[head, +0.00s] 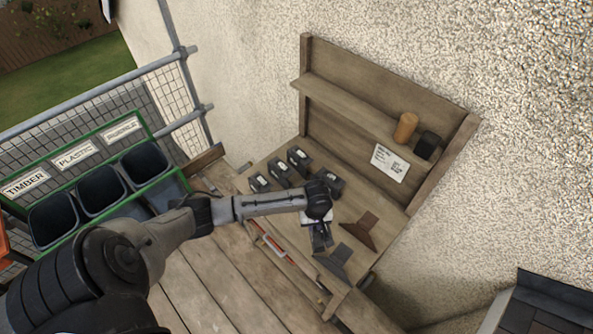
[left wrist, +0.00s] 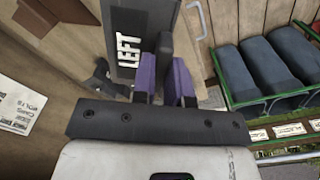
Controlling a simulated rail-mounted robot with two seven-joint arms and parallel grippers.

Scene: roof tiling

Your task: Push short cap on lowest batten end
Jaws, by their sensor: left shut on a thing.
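My left gripper (head: 320,240) is over the wooden bench in the head view, pointing down. In the left wrist view its purple fingers (left wrist: 165,82) are shut on a dark, narrow piece (left wrist: 165,58); whether it is the short cap I cannot tell. Several small dark blocks with pale labels, one of them here (head: 280,172), stand on the bench beyond the gripper. A dark grey panel lettered LEFT (left wrist: 126,70) lies just behind the fingers. I cannot make out the lowest batten end in either view. My right gripper is not in view.
A brown angled piece (head: 363,231) and a grey one (head: 335,262) lie right of the gripper. The bench's back shelf (head: 350,105) holds a brown cylinder (head: 405,127) and a dark block (head: 427,145). Sorting bins (head: 101,190) stand left. A dark roof edge (head: 545,305) shows lower right.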

